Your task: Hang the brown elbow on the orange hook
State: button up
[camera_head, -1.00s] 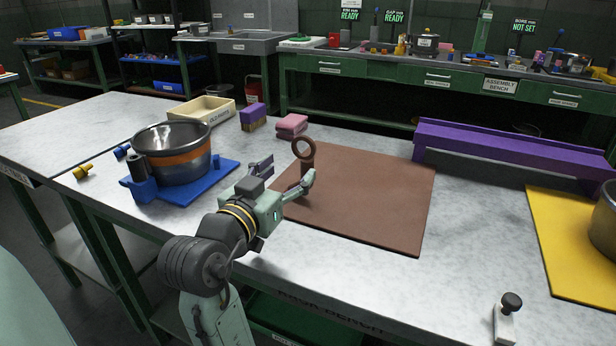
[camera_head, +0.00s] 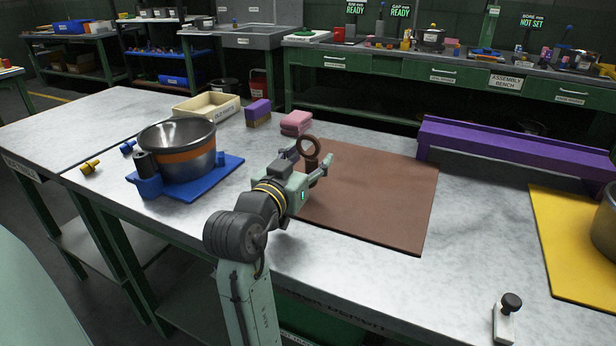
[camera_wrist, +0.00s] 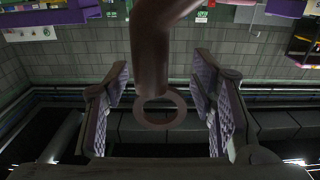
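The brown elbow (camera_head: 310,148) shows its ring end above my gripper, near the left side of the brown mat; its lower part is partly hidden by my gripper. My gripper (camera_head: 318,165) is open, with its fingers on either side of the elbow. In the wrist view, the brown elbow (camera_wrist: 152,60) runs down between the two fingers, its ring low in the picture. Gaps show between the ring and both finger pads of my gripper (camera_wrist: 162,105). I cannot make out an orange hook in either view.
The brown mat (camera_head: 390,205) is otherwise clear. A steel pot with an orange band (camera_head: 185,157) stands on a blue base (camera_head: 215,180) at left. A cream tray (camera_head: 195,107) and pink sponges (camera_head: 297,121) lie behind. A purple rail (camera_head: 500,148) and yellow mat (camera_head: 565,250) are at right.

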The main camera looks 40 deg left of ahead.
aim_at(309, 139)
grip_shut()
dwell(0.4)
jog(key=shift+r, duration=0.15)
jog(key=shift+r, duration=0.55)
notch_tip(309, 139, up, 2)
jog(key=shift+r, duration=0.1)
jog(key=d+r+b+v, duration=0.1)
jog(key=v, duration=1.5)
jog(key=shift+w+r+b, duration=0.15)
jog(key=shift+b, duration=0.2)
jog(key=shift+d, duration=0.1)
